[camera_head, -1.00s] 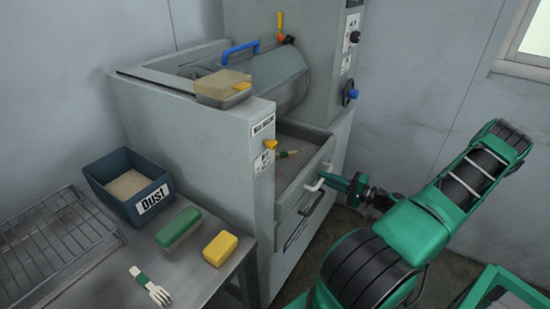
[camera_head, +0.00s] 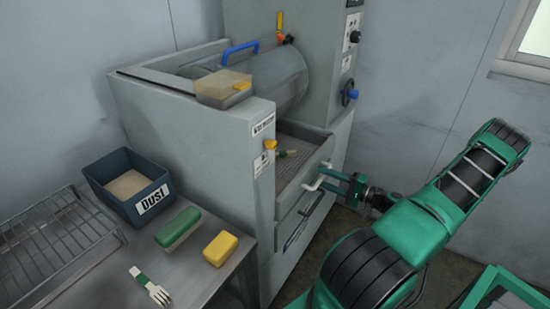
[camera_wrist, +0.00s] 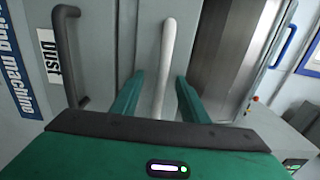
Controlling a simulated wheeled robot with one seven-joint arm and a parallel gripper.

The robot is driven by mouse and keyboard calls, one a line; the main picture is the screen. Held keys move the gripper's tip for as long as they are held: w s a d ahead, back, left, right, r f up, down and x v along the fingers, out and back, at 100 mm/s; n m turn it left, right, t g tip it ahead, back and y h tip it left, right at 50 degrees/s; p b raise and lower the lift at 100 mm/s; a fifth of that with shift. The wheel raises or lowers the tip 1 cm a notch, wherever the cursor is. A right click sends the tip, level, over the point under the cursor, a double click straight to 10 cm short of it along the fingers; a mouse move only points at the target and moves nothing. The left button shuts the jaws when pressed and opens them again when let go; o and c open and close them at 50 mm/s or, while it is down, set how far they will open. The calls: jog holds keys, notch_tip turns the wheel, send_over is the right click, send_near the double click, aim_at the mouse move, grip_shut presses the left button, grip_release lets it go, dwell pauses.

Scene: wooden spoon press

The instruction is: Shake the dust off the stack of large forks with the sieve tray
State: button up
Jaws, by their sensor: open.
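The sieve tray (camera_head: 306,160) sits in the right part of the grey machine, at the mouth below the drum. A fork with a green band (camera_head: 287,153) lies on it; I cannot tell how many forks are stacked there. A white bar handle (camera_head: 313,187) is on the tray's front, and it also shows in the wrist view (camera_wrist: 167,60). My gripper (camera_head: 340,187) is open at this handle. In the wrist view my gripper (camera_wrist: 158,95) has one finger on each side of the handle, with gaps between.
A dark handle (camera_wrist: 68,60) labelled Dust is beside the white one in the wrist view. The bench holds a blue Dust bin (camera_head: 116,188), green brush (camera_head: 178,229), yellow block (camera_head: 220,248), loose fork (camera_head: 150,287) and wire rack (camera_head: 55,240). A green frame (camera_head: 505,288) stands lower right.

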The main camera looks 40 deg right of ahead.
jog(key=v, duration=0.7)
dwell(0.5)
dwell(0.4)
